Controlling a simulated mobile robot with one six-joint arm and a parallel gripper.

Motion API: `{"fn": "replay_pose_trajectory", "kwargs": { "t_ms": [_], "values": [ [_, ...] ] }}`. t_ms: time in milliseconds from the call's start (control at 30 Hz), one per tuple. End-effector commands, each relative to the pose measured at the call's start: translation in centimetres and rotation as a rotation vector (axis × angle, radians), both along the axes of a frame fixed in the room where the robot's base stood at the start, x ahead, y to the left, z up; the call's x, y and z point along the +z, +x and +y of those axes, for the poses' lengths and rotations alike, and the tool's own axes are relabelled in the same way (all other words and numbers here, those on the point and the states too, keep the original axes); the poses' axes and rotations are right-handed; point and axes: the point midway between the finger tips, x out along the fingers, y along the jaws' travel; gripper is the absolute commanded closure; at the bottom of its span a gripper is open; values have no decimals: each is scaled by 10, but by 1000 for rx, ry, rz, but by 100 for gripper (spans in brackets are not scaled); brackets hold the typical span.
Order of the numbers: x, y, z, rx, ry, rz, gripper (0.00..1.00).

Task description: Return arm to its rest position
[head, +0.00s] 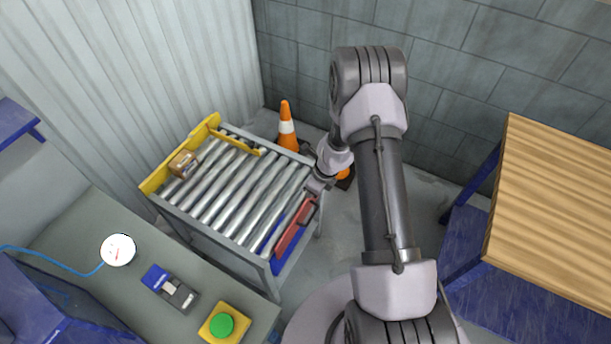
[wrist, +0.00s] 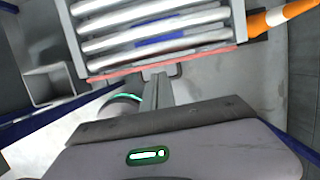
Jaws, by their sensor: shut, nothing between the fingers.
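My arm rises from its base and bends over at a high elbow in the head view. My gripper (head: 309,201) hangs at the right end of the roller runout table (head: 175,208), close to its red end bar (head: 293,228). In the wrist view my gripper (wrist: 157,80) shows as a narrow pair of shut fingers with nothing held. Their tips are near the red bar (wrist: 112,75) and the rollers behind it; I cannot tell whether they touch.
A cardboard box (head: 184,164) sits at the table's far left inside a yellow guide (head: 152,181). An orange cone (head: 287,128) stands behind. A wooden-topped bench (head: 550,200) is at right. A grey counter (head: 85,225) at front left holds a gauge (head: 118,250) and green button (head: 221,325).

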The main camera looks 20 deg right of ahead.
Motion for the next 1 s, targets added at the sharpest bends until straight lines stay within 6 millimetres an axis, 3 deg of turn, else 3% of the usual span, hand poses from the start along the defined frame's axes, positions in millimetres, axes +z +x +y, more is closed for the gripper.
{"fn": "replay_pose_trajectory", "kwargs": {
  "t_ms": [167,267,367,400,500,600,700,800,900,1000],
  "values": [
    [10,5,3,32,-4,-18,100],
    [65,22,20,216,-29,-111,100],
    [155,20,57,549,-94,-252,100],
    [188,9,72,689,-132,-305,100],
    [256,-38,105,1029,-244,-417,100],
    [298,-102,128,1348,-385,-498,100],
    [312,-165,137,1613,-533,-537,100],
    [312,-209,136,1794,-655,-545,100],
    [309,-233,133,1891,-727,-539,100],
    [309,-240,132,1923,-750,-535,100]
  ]
}}
